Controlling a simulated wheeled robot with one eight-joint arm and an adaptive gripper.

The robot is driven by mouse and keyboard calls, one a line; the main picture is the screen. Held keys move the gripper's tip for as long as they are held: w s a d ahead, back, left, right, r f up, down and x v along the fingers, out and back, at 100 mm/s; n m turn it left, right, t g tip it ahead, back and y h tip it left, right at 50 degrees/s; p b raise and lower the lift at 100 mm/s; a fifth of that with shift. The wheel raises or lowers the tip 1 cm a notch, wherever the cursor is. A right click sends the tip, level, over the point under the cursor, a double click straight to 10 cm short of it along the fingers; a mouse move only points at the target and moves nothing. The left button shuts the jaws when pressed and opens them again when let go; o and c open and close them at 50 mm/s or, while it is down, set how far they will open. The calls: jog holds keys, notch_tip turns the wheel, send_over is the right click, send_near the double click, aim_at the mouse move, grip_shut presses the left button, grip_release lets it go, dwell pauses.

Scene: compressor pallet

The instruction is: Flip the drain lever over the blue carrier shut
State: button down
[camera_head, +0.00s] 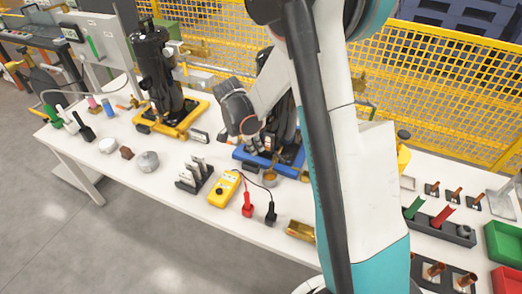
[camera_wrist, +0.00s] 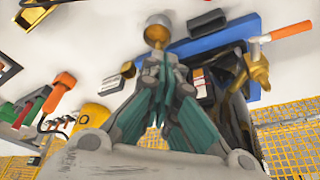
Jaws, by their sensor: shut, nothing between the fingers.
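The blue carrier (camera_head: 243,156) lies on the white table under a dark compressor, partly hidden by my arm. It also shows at the top of the wrist view (camera_wrist: 213,41). The drain lever (camera_wrist: 288,31) has an orange handle. It sticks out sideways over the carrier's edge from a brass valve (camera_wrist: 257,68). I cannot make the lever out clearly in the head view. My gripper (camera_wrist: 157,60) is shut and empty. Its fingertips show close to a small brass cup (camera_wrist: 158,30), apart from the lever, which is to their right in the wrist view.
A yellow multimeter (camera_head: 225,188) with red and black probes lies near the carrier. A black rack (camera_head: 195,176) stands left of it. A second compressor sits on a yellow carrier (camera_head: 172,122). A yellow mesh fence (camera_head: 455,108) runs behind the table.

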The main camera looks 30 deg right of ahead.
aim_at(278, 156)
jog(key=shift+s+d+f+b, duration=0.1)
jog(key=shift+d+f+b, duration=0.45)
jog(key=shift+d+f, duration=0.7)
jog(key=shift+w+d+f+b, duration=0.1)
jog(key=shift+d+f+b, duration=0.65)
jog(key=shift+f, duration=0.95)
jog(key=shift+s+d+f+b, duration=0.1)
jog(key=shift+d+f+b, duration=0.3)
jog(key=shift+d+f, duration=0.95)
jog(key=shift+s+d+f+n+t+b, duration=0.1)
jog(key=shift+s+d+n+t+b, duration=0.15)
jog(key=shift+n, duration=0.4)
jog(key=shift+s+d+f+n+t+b, duration=0.1)
jog(key=shift+s+n+t+b, duration=0.15)
jog(key=shift+n, duration=0.4)
jog(key=n, duration=0.1)
jog(key=d+n+b, duration=0.1)
jog(key=n, duration=0.1)
jog(key=shift+s+d+t, duration=0.25)
jog(key=shift+s+t, duration=0.05)
jog(key=shift+s, duration=0.05)
jog(key=shift+s+d+r+b, duration=0.1)
jog(key=shift+d+b, duration=0.2)
jog(key=shift+d, duration=0.25)
jog(key=shift+a, duration=0.1)
jog(key=shift+w+a, duration=0.45)
jog(key=shift+w, duration=0.15)
